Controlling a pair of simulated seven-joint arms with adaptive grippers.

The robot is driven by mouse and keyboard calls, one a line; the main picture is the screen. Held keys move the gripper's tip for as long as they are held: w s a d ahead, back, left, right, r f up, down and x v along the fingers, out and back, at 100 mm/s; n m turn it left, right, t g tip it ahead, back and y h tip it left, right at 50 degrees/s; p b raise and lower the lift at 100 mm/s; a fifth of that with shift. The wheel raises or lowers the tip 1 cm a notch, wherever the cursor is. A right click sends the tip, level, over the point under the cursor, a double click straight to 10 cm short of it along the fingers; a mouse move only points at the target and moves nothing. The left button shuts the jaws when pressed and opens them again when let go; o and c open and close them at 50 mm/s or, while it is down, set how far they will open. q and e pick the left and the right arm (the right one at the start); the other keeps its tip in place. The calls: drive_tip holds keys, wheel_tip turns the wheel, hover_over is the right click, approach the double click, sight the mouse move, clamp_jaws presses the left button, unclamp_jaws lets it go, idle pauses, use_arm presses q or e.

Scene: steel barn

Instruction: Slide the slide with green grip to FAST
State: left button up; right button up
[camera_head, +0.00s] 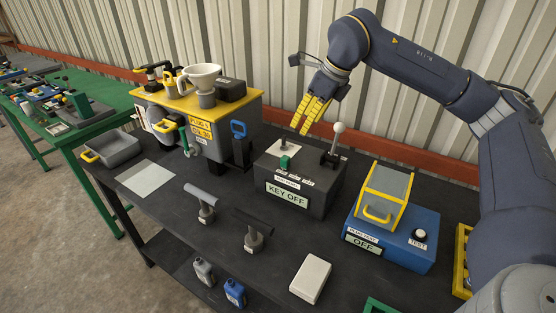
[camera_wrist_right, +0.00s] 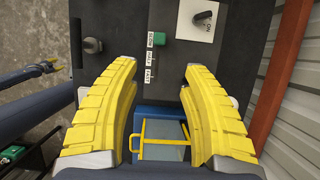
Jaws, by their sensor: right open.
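The slide with the green grip (camera_head: 285,161) sits on top of a dark control box (camera_head: 318,200) with a "KEY OFF" plate. In the right wrist view the green grip (camera_wrist_right: 157,38) is beside the end label of a row of three small white labels (camera_wrist_right: 150,58). My right gripper (camera_head: 303,128) has yellow fingers, is open and empty, and hangs above the control box. In the wrist view the grip shows beyond the gap between the fingertips (camera_wrist_right: 160,67).
A ball-topped lever (camera_head: 338,129) stands on the same box, right of the slide. A blue box (camera_head: 412,250) with a yellow-framed cover is to the right. A yellow-topped bin (camera_head: 250,112) with a funnel stands left. T-handles (camera_head: 207,200) stand in front.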

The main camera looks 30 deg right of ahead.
sight(286, 158)
drive_tip(key=x, duration=1.6)
drive_tip(key=shift+f, duration=0.35)
drive_tip(key=shift+c, duration=0.4)
clamp_jaws()
drive_tip(key=shift+s, duration=0.1)
